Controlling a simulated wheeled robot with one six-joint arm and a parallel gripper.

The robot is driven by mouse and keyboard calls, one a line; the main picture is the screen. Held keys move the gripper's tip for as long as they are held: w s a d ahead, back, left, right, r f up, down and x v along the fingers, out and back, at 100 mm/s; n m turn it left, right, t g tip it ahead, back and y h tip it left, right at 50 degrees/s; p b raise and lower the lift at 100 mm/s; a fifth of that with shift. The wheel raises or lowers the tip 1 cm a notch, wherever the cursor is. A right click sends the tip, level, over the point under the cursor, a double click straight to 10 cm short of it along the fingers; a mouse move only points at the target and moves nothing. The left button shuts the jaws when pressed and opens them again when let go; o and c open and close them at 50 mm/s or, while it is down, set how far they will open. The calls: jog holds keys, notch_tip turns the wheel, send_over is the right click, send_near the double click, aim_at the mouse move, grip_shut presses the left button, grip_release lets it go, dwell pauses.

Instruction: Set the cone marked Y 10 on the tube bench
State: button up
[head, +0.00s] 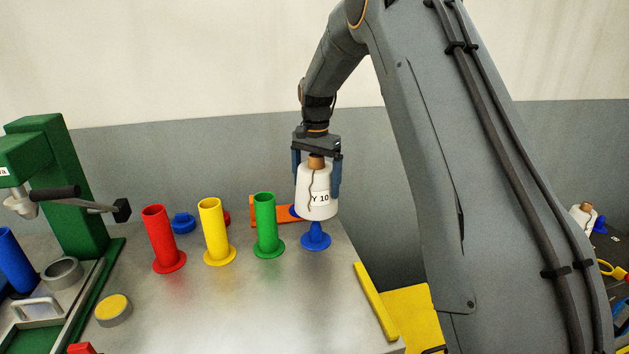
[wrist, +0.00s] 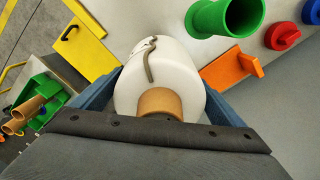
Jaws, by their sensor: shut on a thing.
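The cone marked Y 10 (head: 313,205) is white, with a brown tube end on top and a dark yarn tail. It also shows in the wrist view (wrist: 170,75). My gripper (head: 318,190) is shut on it from above, with one blue finger on each side, and holds it upright. Below it, on the grey tube bench (head: 225,310), a blue flanged peg (head: 315,240) stands near the right edge. The cone's underside is at the peg's tip; I cannot tell whether they touch. The peg is hidden in the wrist view.
Red (head: 161,240), yellow (head: 215,232) and green (head: 266,226) tubes stand left of the cone. An orange piece (head: 265,210) lies behind the green tube. A yellow bar (head: 376,300) lines the bench's right edge. A green press (head: 75,190) stands left. The front middle is clear.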

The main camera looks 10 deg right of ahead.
jog(key=shift+s+a+f, duration=0.1)
jog(key=shift+f, duration=0.15)
notch_tip(320, 180, down, 2)
jog(key=shift+f+b, duration=0.25)
jog(key=shift+b, duration=0.05)
jog(key=shift+s, duration=0.1)
